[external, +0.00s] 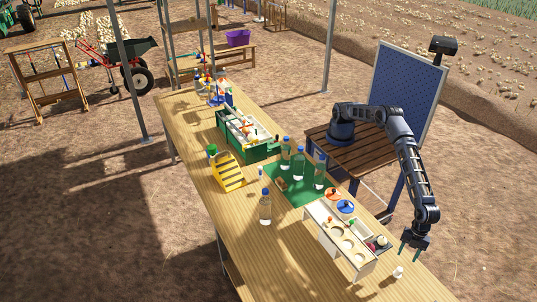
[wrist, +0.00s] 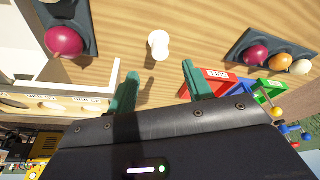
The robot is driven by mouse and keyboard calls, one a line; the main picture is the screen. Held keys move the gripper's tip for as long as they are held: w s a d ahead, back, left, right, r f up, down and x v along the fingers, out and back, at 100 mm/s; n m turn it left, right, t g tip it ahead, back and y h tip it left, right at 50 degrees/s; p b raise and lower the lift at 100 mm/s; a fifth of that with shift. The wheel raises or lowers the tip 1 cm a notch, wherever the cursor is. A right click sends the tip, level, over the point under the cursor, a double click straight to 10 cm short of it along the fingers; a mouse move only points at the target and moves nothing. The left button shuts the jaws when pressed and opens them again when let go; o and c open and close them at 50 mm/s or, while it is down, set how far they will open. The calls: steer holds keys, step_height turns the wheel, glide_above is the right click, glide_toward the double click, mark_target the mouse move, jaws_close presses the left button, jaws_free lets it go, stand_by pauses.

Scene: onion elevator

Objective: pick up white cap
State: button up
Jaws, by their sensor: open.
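The white cap (wrist: 158,45) stands alone on the bare wood of the table (wrist: 195,25), small and rounded. It also shows near the table's right end in the external view (external: 398,272). My gripper (wrist: 159,72) is open, with its two green fingers apart and nothing between them. The cap lies just beyond the fingertips in the wrist view, roughly centred between them. In the external view my gripper (external: 414,252) hangs pointing down above and slightly right of the cap, not touching it.
A white stand with round holes (external: 350,258) is left of the cap. Dark trays with onions (wrist: 65,38) (wrist: 275,55) flank the cap in the wrist view. Red, green and blue boxes (wrist: 215,82) lie near the right finger. Bottles (external: 265,208) stand further along the table.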

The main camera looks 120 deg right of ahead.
mark_target(400, 269)
steer(key=x, duration=1)
steer(key=shift+w+r, duration=0.1)
steer(key=shift+w, duration=0.05)
steer(key=c, duration=1.1)
steer(key=shift+o, duration=0.2)
steer(key=shift+r, duration=0.1)
